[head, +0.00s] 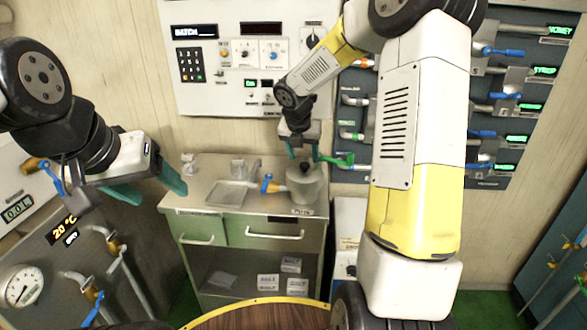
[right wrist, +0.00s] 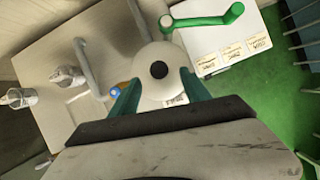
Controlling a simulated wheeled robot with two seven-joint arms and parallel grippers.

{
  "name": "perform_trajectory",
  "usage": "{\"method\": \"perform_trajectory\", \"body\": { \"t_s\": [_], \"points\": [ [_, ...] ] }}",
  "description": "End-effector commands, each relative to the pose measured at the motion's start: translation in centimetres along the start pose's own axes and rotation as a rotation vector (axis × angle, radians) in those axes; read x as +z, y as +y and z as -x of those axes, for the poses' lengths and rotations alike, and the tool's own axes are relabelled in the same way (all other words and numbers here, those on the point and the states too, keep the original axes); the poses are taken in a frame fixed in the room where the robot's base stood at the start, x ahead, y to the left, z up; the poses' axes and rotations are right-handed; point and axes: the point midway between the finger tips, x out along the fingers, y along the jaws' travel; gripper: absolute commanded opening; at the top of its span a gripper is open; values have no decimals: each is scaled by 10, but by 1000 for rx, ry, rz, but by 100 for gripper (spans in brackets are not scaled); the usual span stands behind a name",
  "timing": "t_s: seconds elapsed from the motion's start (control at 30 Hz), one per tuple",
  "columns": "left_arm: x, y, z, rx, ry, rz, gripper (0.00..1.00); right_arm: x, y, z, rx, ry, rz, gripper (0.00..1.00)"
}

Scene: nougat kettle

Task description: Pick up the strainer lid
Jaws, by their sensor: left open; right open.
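The strainer lid (head: 297,174) is a pale round lid with a black knob, and it sits on a grey pot (head: 307,190) at the right end of the counter. In the right wrist view the lid (right wrist: 147,85) is seen from above, its black knob between the fingers. My right gripper (head: 303,155) is open with its teal fingers just above the lid; they also show on both sides of it in the right wrist view (right wrist: 159,80). Whether they touch it I cannot tell. My left gripper (head: 163,197) is open and empty, left of the counter.
The counter (head: 268,205) has a sink (head: 228,194) and taps left of the pot.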

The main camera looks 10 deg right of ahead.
Motion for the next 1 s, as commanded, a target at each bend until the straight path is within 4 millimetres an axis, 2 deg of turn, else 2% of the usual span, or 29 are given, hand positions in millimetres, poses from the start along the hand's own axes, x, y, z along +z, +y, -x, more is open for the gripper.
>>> {"method": "perform_trajectory", "body": {
  "t_s": [0.1,0.27,0.57,0.83,0.87,1.0],
  "points": [
    [0,0,0,0,0,0,66,1,1,-20,-1,4,0,55],
    [0,0,0,0,0,0,66,2,2,-40,0,2,-1,55],
    [0,0,0,0,0,0,66,3,2,-45,0,0,-2,55],
    [0,0,0,0,0,0,66,3,2,-44,0,0,-3,4],
    [0,0,0,0,0,0,66,3,2,-44,0,0,-3,0],
    [0,0,0,0,0,0,66,3,2,-44,0,0,-3,0]
  ]
}}
